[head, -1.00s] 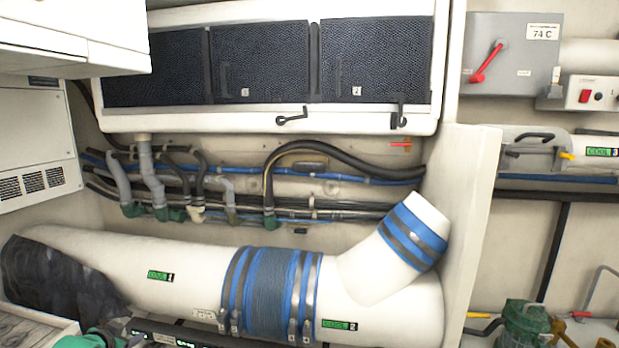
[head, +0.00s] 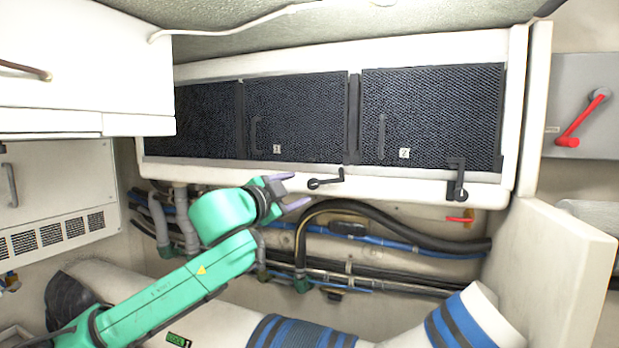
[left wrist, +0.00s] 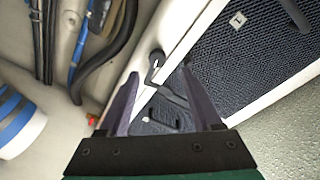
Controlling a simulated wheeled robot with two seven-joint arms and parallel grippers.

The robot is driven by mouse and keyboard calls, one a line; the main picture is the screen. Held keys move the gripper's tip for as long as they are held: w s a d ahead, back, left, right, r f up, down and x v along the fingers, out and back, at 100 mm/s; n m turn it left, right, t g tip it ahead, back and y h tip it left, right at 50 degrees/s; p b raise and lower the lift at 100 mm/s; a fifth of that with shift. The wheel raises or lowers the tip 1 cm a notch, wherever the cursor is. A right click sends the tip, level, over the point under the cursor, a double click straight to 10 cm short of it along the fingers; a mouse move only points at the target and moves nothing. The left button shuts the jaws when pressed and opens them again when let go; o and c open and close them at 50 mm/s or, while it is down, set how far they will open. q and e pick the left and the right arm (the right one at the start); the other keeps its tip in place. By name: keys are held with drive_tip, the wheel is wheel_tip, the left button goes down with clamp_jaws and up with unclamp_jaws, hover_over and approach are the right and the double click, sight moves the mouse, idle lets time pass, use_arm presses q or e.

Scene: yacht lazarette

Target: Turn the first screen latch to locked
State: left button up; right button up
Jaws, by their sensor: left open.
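The first screen latch (head: 326,180) is a black lever on the white frame below the screen panel labelled 1 (head: 296,115). In the left wrist view, the latch (left wrist: 155,66) shows between and beyond the two open fingers (left wrist: 160,72). I see no clear contact, and the exact gap is hard to tell. My right gripper is out of view.
A second black latch (head: 457,182) hangs down below the panel labelled 2 (head: 432,110). Black and blue hoses (head: 390,235) run beneath the frame. A white cabinet (head: 85,70) juts out at upper left. A red-handled switch (head: 580,120) is at right.

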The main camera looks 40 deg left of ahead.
sight(313, 185)
use_arm(q)
drive_tip(key=w, duration=0.4)
drive_tip(key=w+a, duration=0.1)
drive_tip(key=w, duration=0.2)
drive_tip(key=shift+w+f+p, duration=0.1)
drive_tip(key=shift+f+p, duration=0.15)
drive_tip(key=shift+p, duration=0.1)
drive_tip(key=shift+s+r, duration=0.15)
drive_tip(key=shift+s, duration=0.15)
drive_tip(key=shift+c, duration=0.3)
clamp_jaws()
drive_tip(key=shift+w, duration=0.1)
